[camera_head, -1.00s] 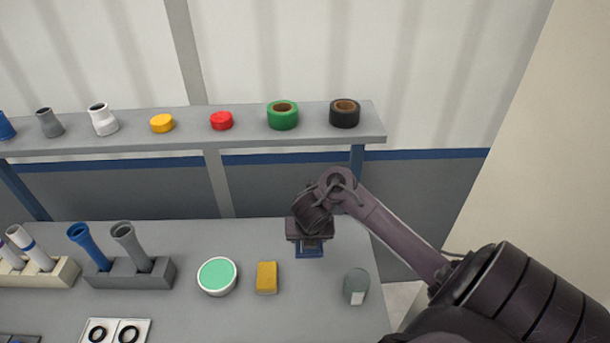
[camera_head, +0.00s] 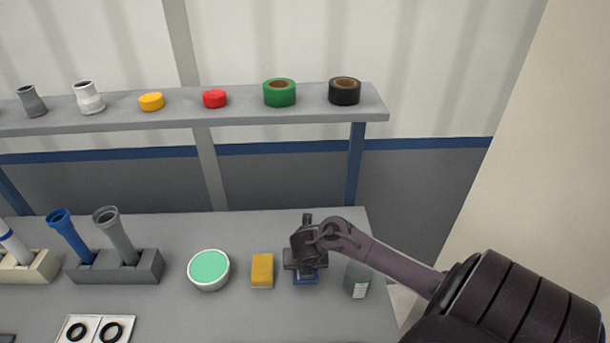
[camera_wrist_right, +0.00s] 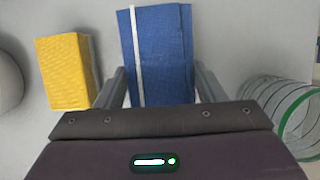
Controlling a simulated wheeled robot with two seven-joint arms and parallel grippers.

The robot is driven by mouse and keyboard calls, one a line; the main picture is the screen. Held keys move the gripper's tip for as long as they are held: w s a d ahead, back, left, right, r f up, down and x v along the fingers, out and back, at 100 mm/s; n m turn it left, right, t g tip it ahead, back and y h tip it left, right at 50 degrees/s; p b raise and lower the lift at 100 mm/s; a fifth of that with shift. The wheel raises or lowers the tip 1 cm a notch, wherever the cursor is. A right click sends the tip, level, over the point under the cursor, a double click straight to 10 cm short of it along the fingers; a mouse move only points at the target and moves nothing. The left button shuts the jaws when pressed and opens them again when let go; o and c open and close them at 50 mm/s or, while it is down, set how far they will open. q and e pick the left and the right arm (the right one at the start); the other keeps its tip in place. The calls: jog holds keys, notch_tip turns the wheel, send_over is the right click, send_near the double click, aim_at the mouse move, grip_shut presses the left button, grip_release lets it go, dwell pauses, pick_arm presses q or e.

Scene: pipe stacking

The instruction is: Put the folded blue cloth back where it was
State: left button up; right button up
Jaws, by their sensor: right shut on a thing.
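The folded blue cloth (camera_wrist_right: 160,55) has a white stripe along one side and lies between the two fingers of my right gripper in the right wrist view. In the head view only a small part of the cloth (camera_head: 305,281) shows below my right gripper (camera_head: 305,270), which hides the rest. My right gripper (camera_wrist_right: 160,92) is shut on the cloth, low over the grey table (camera_head: 230,318). I cannot tell whether the cloth touches the table. My left gripper is not in view.
A yellow sponge (camera_head: 262,270) and a bowl with green content (camera_head: 209,268) stand left of the cloth. Pipe holders are further left. A shelf (camera_head: 230,116) with tape rolls and caps runs behind.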

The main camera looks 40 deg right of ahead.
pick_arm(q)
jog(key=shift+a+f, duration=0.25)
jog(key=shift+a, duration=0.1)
pick_arm(e)
jog(key=shift+f, duration=1.35)
jog(key=shift+f+b, duration=0.2)
jog(key=shift+b, duration=0.1)
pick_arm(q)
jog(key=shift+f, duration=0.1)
pick_arm(e)
jog(key=o, duration=1)
jog(key=shift+c, duration=0.2)
jog(key=shift+r, duration=0.15)
